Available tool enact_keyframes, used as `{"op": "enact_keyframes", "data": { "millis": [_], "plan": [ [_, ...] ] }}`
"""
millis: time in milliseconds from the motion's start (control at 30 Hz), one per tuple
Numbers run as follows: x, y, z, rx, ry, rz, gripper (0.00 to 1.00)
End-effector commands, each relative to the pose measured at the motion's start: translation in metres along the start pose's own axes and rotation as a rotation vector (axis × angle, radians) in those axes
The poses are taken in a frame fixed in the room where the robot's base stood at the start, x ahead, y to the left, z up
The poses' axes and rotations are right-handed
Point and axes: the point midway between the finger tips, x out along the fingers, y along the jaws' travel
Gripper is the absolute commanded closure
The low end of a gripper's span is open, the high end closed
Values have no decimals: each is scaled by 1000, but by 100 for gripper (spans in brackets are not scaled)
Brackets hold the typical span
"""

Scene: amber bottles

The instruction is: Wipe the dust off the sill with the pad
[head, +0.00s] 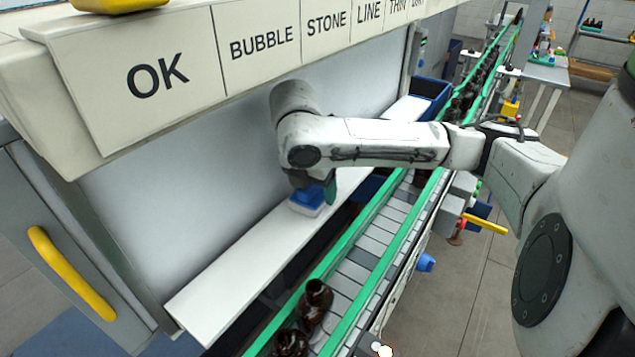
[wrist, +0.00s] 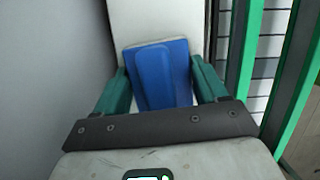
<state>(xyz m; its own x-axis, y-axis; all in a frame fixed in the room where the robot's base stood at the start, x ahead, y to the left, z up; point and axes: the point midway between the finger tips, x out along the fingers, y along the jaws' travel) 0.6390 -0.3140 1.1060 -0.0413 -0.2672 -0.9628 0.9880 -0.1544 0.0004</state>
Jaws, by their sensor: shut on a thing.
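The pad (head: 307,200) is a blue block with a white underside. It rests on or just above the white sill (head: 235,262), a long narrow ledge along the grey panel. My gripper (head: 318,190) is over the pad, with its fingers on either side of it. The white sill (wrist: 155,22) runs ahead of the pad. I cannot make out dust on the sill in either view.
A conveyor (head: 375,245) with green rails runs beside the sill, carrying brown bottles (head: 315,300) at the near end. A blue bin (head: 432,92) stands at the far end. A sign board (head: 165,75) overhangs the panel. The near sill is clear.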

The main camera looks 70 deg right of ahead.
Motion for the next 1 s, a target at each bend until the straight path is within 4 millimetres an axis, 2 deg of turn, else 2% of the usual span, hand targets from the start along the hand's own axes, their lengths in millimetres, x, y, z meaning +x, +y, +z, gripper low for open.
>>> {"op": "enact_keyframes", "data": {
  "millis": [267,900,1000],
  "plan": [
    [-1,0,-1,-3,4,-3,64],
    [-54,0,15,-2,2,-1,64],
    [-58,0,16,-2,2,-2,64]
  ]
}}
